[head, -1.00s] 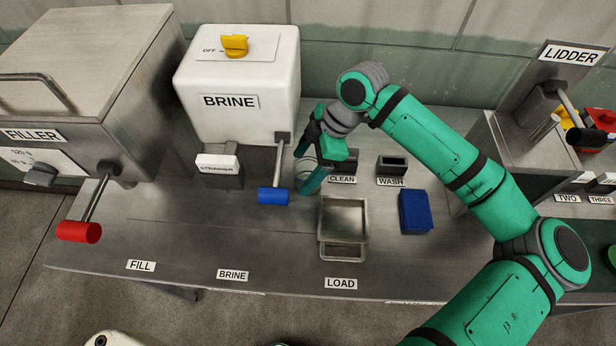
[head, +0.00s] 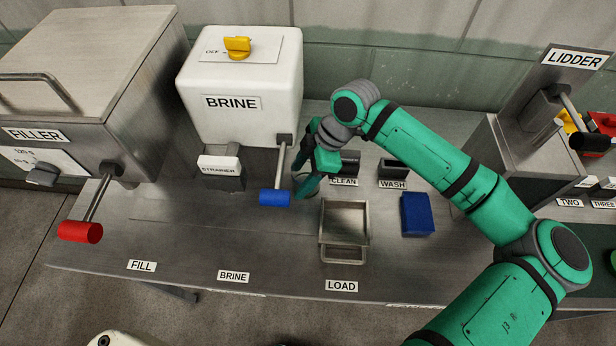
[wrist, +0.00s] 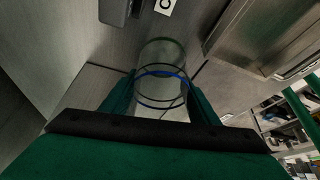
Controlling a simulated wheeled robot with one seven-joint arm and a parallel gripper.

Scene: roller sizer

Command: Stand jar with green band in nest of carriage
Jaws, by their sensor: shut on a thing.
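In the head view the jar (head: 300,181) is mostly hidden behind the fingers. I cannot tell whether its base touches the bench. A shallow metal tray (head: 343,245) with a front handle lies right of my gripper, behind the LOAD label. I cannot identify a carriage nest for certain.
The BRINE tank (head: 235,130) and its blue lever (head: 275,198) are close on the left. The FILLER (head: 60,100) with a red lever is further left. A blue block (head: 417,214) lies right of the tray. The LIDDER (head: 530,120) stands at right. The front bench is clear.

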